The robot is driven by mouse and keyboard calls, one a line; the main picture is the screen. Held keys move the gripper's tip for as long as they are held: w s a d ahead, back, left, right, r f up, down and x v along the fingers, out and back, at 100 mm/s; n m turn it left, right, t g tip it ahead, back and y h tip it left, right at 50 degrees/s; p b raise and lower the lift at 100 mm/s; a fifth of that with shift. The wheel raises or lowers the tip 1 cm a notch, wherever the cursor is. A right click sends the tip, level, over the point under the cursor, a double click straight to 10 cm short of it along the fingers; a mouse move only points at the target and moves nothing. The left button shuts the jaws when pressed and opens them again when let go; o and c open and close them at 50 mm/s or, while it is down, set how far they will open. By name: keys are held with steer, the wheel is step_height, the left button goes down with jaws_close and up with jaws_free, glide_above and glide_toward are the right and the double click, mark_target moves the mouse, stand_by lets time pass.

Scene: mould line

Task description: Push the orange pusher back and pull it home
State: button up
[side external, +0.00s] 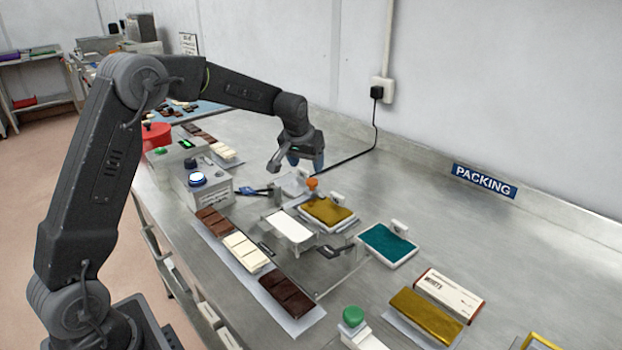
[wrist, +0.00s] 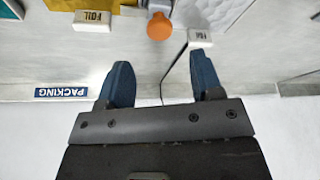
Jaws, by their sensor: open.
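The orange pusher (side external: 312,184) is a small round knob standing at the back edge of the gold-foil tray in the side view. My gripper (side external: 293,163) hangs above the bench, to the left of and above the knob. In the wrist view my gripper (wrist: 165,80) has its two blue fingers spread wide with nothing between them. The gripper and knob are apart.
A gold foil tray (side external: 328,226) and a teal tray (side external: 388,260) stand near the knob. A white plate (side external: 291,226) is in front. Chocolate bars (side external: 286,291) line the near edge. A black cable (side external: 352,151) runs behind.

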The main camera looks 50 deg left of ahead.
mark_target(311, 180)
steer(key=x, duration=0.6)
steer(key=shift+w+f, duration=0.15)
steer(key=shift+f, duration=0.25)
steer(key=shift+c, duration=0.4)
jaws_close()
